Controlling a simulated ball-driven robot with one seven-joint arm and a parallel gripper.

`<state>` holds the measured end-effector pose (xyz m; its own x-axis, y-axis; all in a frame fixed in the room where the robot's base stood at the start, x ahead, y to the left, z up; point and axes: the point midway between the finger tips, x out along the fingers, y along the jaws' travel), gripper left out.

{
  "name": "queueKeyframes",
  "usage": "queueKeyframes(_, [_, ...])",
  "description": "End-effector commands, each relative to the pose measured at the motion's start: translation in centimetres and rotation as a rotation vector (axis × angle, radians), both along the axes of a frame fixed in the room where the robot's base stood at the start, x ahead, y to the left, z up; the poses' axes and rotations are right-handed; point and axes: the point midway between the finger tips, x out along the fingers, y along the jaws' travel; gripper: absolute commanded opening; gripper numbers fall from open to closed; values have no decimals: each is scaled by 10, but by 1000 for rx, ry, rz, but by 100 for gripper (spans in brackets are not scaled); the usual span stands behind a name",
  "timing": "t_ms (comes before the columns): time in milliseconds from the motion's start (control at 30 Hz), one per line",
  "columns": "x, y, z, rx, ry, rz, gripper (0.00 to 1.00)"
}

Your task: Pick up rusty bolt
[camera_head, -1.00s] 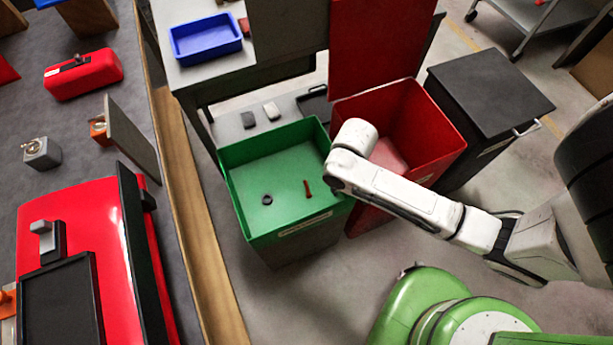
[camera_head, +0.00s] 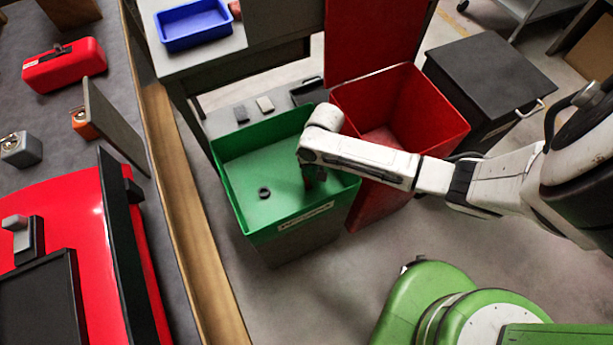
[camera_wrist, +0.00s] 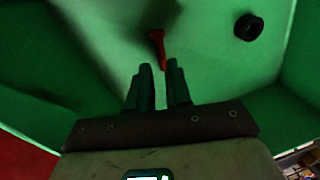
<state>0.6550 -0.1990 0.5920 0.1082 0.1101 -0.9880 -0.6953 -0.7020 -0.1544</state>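The rusty bolt (camera_wrist: 158,48) is a thin reddish rod with a wider head. It lies on the floor of the green bin (camera_head: 262,236), seen in the wrist view just beyond my fingertips. My gripper (camera_wrist: 160,70) points down into the bin with its two dark fingers a small gap apart. The gap holds nothing I can make out, and the bolt's near end shows close to the fingertips. I cannot tell how far above the bolt the tips are. In the head view my gripper (camera_head: 312,178) is over the bin's right part and hides the bolt.
A dark ring or nut (camera_head: 264,193) lies on the bin floor, also seen in the wrist view (camera_wrist: 248,27). The bin walls surround my gripper. An open red bin (camera_head: 440,140) stands to the right. A wooden-edged bench (camera_head: 185,190) is at left.

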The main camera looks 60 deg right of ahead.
Motion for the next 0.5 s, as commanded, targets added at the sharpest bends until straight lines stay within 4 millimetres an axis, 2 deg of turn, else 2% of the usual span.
queueKeyframes(333, [3,8,-43,0,2,3,19])
queueKeyframes(500, [5,9,-52,-1,0,2,19])
